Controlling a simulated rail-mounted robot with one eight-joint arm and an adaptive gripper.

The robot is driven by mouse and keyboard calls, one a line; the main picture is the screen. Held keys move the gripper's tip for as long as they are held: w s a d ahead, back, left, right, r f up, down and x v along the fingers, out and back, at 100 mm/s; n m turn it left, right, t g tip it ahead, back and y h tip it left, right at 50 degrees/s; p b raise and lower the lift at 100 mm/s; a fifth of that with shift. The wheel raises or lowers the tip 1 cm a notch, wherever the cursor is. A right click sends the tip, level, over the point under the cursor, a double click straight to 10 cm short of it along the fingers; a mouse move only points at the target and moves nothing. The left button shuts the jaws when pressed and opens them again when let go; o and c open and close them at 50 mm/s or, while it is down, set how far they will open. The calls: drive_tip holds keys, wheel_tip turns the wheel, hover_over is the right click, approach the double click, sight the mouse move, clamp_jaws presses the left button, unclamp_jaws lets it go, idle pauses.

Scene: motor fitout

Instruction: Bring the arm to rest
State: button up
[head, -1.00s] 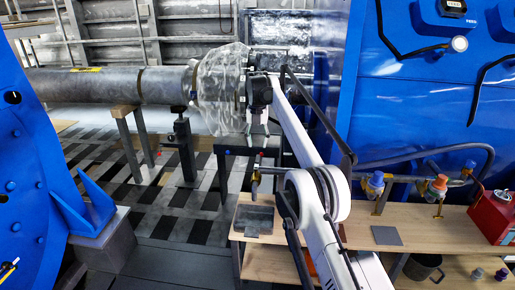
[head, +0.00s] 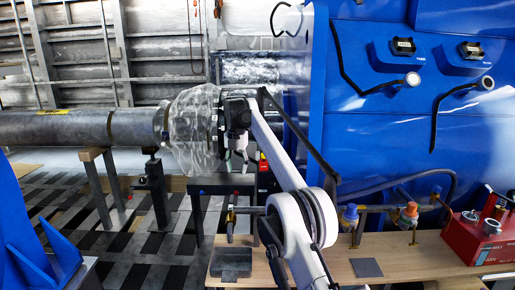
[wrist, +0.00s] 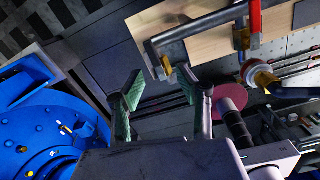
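My arm (head: 276,152) is white and grey. It rises from the bench side to a bent elbow (head: 302,216) and reaches up and left to a dark wrist. My gripper (head: 240,158) hangs downward there, small in the head view, in front of the plastic-wrapped pipe end. In the wrist view my gripper (wrist: 162,82) has its two green-padded fingers spread apart with nothing held between them. A metal pipe with a brass fitting (wrist: 242,38) lies beyond the fingertips; I cannot tell the distance.
The wrapped coupling (head: 193,130) and grey pipe (head: 60,128) stand behind my wrist. A wooden bench (head: 420,254) carries a grey tray (head: 232,262), valves (head: 408,214) and a red toolbox (head: 478,238). A large blue housing (head: 385,120) is right. Blue flanged machinery (wrist: 50,140) sits low left in the wrist view.

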drive_tip(key=s+d+r+m+t, duration=0.2)
drive_tip(key=s+d+r+m, duration=0.4)
drive_tip(key=d+r+m, duration=0.6)
drive_tip(key=s+d+r+m+t, duration=0.1)
drive_tip(key=s+d+r+m, duration=0.25)
drive_tip(key=s, duration=0.35)
drive_tip(key=s+d+r+m, duration=0.2)
drive_tip(key=s+d+r, duration=0.15)
drive_tip(key=s, duration=0.35)
drive_tip(key=s+d+f+m+t, duration=0.1)
drive_tip(key=s+d+f+m, duration=0.3)
drive_tip(key=s, duration=0.7)
drive_tip(key=s+d+f+m+t, duration=0.1)
drive_tip(key=s+d+f+m, duration=0.2)
drive_tip(key=s+f+m, duration=0.4)
drive_tip(key=s+d+f+m+t, duration=0.1)
drive_tip(key=s+d+f+m, duration=0.3)
drive_tip(key=s, duration=1.2)
wheel_tip(320, 180, down, 3)
drive_tip(key=shift+d+f+m+t+b, duration=0.1)
drive_tip(key=shift+d+m+t+b, duration=0.25)
drive_tip(key=shift+m, duration=0.3)
drive_tip(key=shift+s, duration=0.1)
drive_tip(key=shift+c, duration=0.4)
